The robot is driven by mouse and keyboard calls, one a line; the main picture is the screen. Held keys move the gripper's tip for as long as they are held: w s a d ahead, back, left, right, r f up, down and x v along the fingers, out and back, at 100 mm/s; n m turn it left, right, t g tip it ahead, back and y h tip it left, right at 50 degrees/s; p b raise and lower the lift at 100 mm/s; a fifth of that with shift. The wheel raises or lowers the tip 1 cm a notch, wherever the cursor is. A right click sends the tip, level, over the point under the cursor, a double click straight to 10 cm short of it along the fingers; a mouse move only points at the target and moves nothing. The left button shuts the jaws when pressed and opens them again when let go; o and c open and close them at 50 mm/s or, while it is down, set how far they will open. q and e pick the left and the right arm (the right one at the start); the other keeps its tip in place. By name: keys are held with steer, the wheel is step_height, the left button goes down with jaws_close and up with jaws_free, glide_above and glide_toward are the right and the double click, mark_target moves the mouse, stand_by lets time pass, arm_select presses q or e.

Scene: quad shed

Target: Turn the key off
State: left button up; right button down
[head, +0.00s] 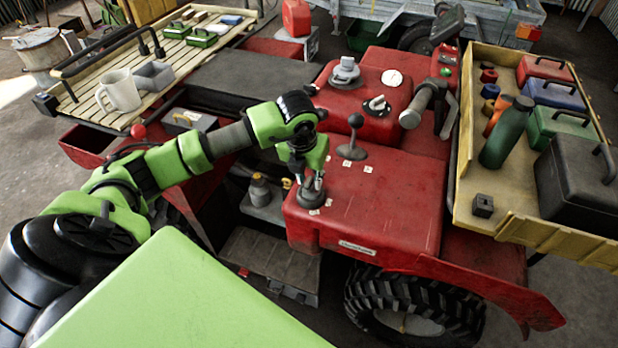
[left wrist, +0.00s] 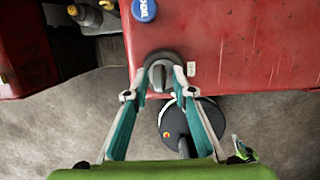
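The key is a dark grey upright grip on a round base, set in the red quad body. In the head view its round base (head: 310,197) sits at the near left corner of the red panel. My left gripper (head: 312,180) points down right over it. In the left wrist view the key (left wrist: 159,74) stands between the two teal fingers of my left gripper (left wrist: 160,82). The fingers are spread on either side of it, with narrow gaps that look clear; contact is hard to tell. A small white label (left wrist: 192,69) lies right of the key. My right gripper is not in view.
A black-knobbed lever (head: 354,135) stands behind the key on the red body. A grey bottle (head: 259,188) stands in the recess to the left. A blue round cap (left wrist: 144,10) is close ahead. A yellow tray (head: 466,206) with toolboxes and a green bottle (head: 506,133) is at right.

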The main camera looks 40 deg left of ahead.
arm_select(q)
steer(key=shift+r+p, duration=1.95)
steer(key=shift+r, duration=1.65)
